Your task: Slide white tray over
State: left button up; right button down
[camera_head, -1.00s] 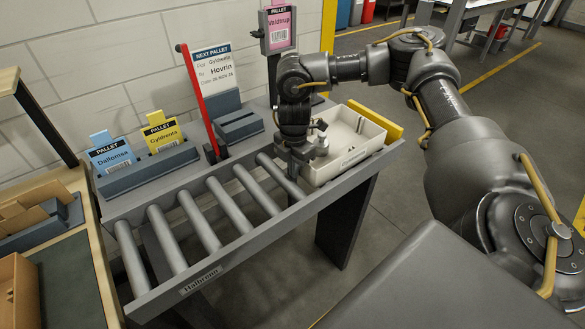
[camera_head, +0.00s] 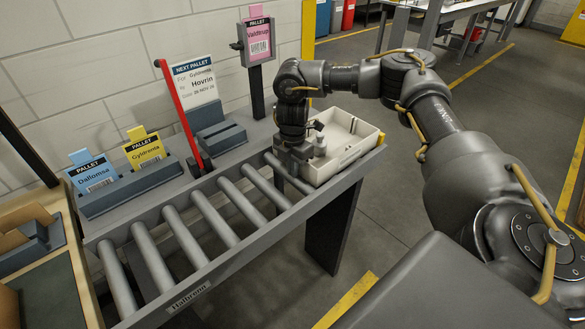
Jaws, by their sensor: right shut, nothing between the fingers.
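The white tray (camera_head: 352,148) sits on the right end of the roller conveyor (camera_head: 214,205). It is a shallow open box with a low divider inside. My right gripper (camera_head: 297,172) points down at the tray's left end, shut and holding nothing. Its fingertips are low by the tray's near left corner, and part of that end is hidden behind the gripper. I cannot tell whether they touch the tray. My left gripper is not in view.
A red lever (camera_head: 179,115) stands upright behind the rollers. Blue (camera_head: 92,173) and yellow (camera_head: 144,148) pallet cards stand in a grey holder, and a pink card (camera_head: 259,38) is on a post. The rollers left of the tray are bare.

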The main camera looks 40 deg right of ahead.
jog(key=shift+a+r, duration=0.1)
jog(key=shift+a, duration=0.25)
jog(key=a+r+p, duration=0.1)
jog(key=a+r, duration=0.2)
jog(key=r, duration=0.7)
jog(key=shift+s+p, duration=0.3)
jog(key=shift+p, duration=0.05)
jog(key=shift+a+f, duration=0.1)
jog(key=shift+a, duration=0.05)
